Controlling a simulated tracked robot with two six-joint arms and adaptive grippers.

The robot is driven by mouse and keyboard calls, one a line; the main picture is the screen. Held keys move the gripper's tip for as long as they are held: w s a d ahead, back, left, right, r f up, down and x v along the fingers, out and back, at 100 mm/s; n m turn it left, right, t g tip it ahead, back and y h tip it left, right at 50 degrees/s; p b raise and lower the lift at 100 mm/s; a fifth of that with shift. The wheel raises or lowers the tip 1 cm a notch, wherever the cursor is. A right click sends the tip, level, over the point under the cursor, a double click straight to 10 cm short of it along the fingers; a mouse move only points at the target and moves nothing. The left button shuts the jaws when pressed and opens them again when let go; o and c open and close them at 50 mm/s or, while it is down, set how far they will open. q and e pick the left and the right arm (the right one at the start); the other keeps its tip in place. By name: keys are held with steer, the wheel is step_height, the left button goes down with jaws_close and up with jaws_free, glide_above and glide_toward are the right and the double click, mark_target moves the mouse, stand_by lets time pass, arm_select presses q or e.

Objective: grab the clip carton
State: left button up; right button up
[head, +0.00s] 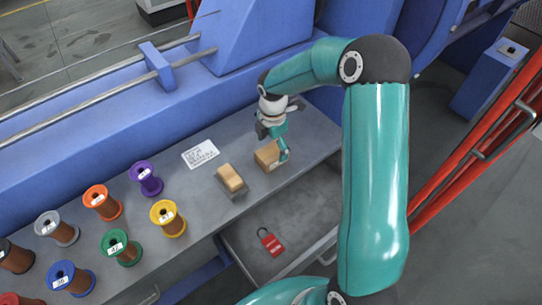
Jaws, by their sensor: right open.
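A small tan cardboard carton (266,157), which looks like the clip carton, sits near the right end of the grey bench top. My right gripper (275,144) points down over it and is open. One teal finger shows at the carton's right side. The other finger is mostly hidden behind the gripper body, and I cannot tell whether either touches the carton. My left gripper is not in view.
A tan block on a grey base (231,179) stands just left of the carton. A white label sheet (200,154) lies behind it. Several wire spools, including a yellow one (168,218), fill the left. Red rails (480,150) stand right.

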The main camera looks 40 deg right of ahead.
mark_target(272, 151)
step_height(272, 151, down, 4)
steer(key=shift+a+f, duration=0.1)
steer(key=shift+f, duration=0.05)
steer(key=shift+c, duration=0.4)
steer(key=c, duration=1.3)
steer(key=shift+c, duration=0.4)
